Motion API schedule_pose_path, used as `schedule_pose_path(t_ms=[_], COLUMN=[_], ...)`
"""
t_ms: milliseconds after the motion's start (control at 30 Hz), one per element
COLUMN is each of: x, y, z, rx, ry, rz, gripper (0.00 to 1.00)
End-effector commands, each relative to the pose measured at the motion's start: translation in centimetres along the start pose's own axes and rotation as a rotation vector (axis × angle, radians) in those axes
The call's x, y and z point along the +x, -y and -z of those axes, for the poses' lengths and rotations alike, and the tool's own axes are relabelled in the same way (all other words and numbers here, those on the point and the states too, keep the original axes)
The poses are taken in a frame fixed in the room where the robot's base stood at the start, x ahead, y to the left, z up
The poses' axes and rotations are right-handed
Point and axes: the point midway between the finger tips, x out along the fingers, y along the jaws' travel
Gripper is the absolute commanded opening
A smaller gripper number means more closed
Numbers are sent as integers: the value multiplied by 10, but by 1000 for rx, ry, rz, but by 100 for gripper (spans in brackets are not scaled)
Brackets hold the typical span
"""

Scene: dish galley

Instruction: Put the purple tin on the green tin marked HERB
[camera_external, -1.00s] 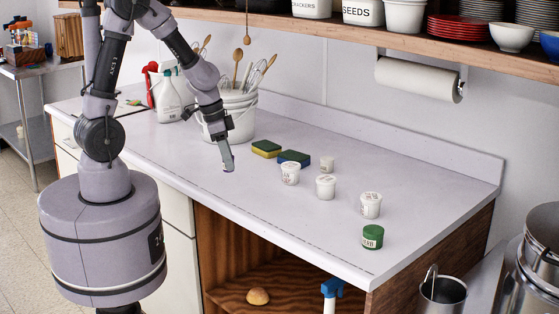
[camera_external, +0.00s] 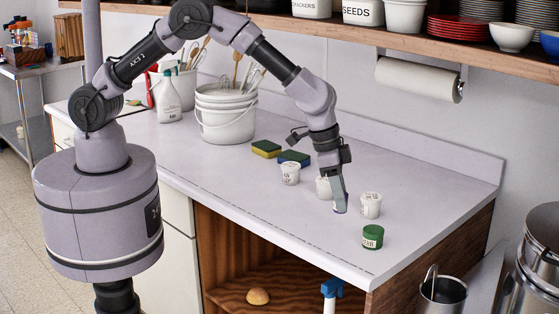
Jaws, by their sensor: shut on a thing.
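The green tin marked HERB (camera_external: 372,237) stands upright near the front right corner of the counter. My gripper (camera_external: 340,203) points down, above and to the left of the green tin and apart from it. It is shut on the purple tin (camera_external: 341,209), of which only a small dark purple part shows at the fingertips. The fingers hide the rest of it.
A white tub (camera_external: 371,205) stands just right of my gripper, behind the green tin. Another white tub (camera_external: 323,188) is partly hidden behind my gripper, and a third (camera_external: 290,173) is further left. Sponges (camera_external: 266,149) lie behind. The counter's front edge is close.

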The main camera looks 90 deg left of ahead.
Motion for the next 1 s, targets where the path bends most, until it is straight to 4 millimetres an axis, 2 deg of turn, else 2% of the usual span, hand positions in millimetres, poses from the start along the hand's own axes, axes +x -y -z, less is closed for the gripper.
schedule_pose_path(t_ms=[100, 200, 300, 400, 600, 933, 967, 1000], x=[17, 26, 28, 30, 65, 68, 68, 67], y=[0, 0, -1, -1, -1, -1, -1, -1], z=[38, 61, 73, 80, 70, 69, 69, 69], rx=[0, 0, -1, 0, -1, 0, 0, 0], ry=[0, 2, 1, 0, 1, 0, 0, 0], rz=[0, 0, 0, 0, 0, 0, 0, 0], gripper=[0, 0, 0, 0, 0, 0, 34, 42])
